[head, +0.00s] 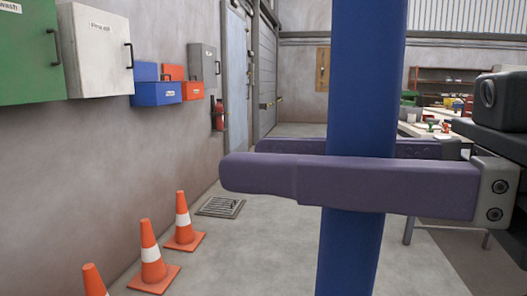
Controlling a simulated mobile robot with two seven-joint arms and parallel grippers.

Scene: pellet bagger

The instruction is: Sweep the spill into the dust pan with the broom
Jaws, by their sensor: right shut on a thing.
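A thick blue pole (364,80), which looks like the broom's handle, stands almost upright close in front of me. Both its ends run out of the picture, so no bristles show. My right gripper (245,160) comes in from the right, its two purple fingers on either side of the pole, one in front and one behind. It is shut on the pole. My left gripper is out of view. No spill and no dust pan show in this view.
Orange cones (152,256) stand along the left wall by a floor drain (220,207). Wall boxes (100,50) and a fire extinguisher (218,114) hang above. A cluttered workbench (425,130) stands at the back right. Open concrete floor (265,250) lies between.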

